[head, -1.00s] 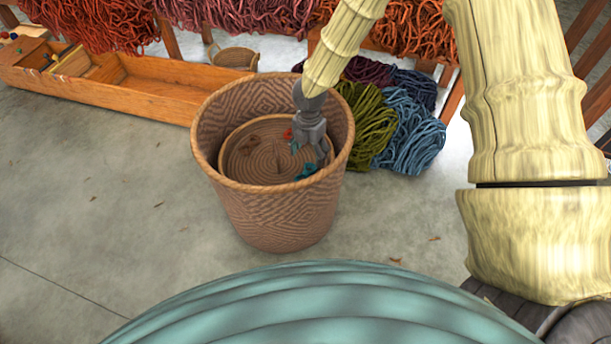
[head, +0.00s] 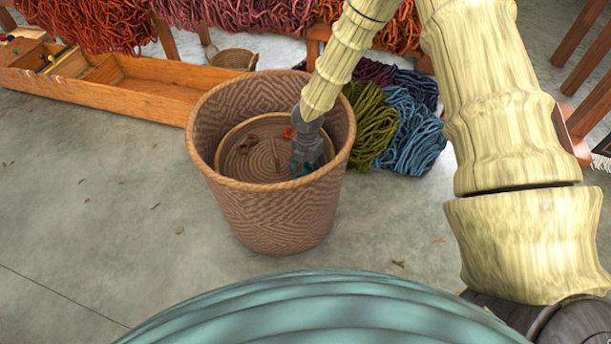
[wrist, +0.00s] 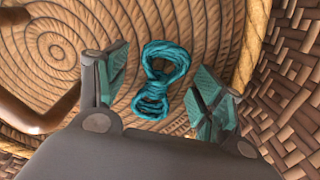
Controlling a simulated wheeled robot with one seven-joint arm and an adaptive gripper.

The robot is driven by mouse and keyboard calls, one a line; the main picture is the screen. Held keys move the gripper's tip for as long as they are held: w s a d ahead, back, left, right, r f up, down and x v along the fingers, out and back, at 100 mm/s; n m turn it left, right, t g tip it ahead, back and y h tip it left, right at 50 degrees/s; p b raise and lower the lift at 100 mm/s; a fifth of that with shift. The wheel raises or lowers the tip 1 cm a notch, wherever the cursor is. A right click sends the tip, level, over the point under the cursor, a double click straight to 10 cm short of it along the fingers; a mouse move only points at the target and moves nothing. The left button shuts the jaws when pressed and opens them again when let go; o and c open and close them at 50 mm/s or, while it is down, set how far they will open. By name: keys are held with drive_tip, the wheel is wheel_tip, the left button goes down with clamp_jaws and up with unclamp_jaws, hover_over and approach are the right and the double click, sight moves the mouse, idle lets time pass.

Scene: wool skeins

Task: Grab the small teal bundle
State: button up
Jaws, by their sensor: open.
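The small teal bundle (wrist: 158,82) is a twisted skein lying on the coiled woven floor of an inner basket (wrist: 50,45). In the wrist view it sits between my gripper's two open fingers (wrist: 160,95), a little beyond their tips, and no finger visibly touches it. In the head view my gripper (head: 304,170) reaches down inside the large woven basket (head: 270,205). There the bundle is mostly hidden by the gripper, with only a bit of teal (head: 306,170) showing.
The large basket's patterned wall (wrist: 290,85) rises close on the right in the wrist view. A small red thing (head: 289,133) lies in the basket. Olive (head: 370,125) and blue skeins (head: 412,135) lie behind it. A wooden trough (head: 120,92) stands at the left.

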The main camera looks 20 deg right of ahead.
drive_tip(key=c, duration=0.8)
drive_tip(key=shift+c, duration=0.2)
drive_tip(key=shift+r, duration=0.15)
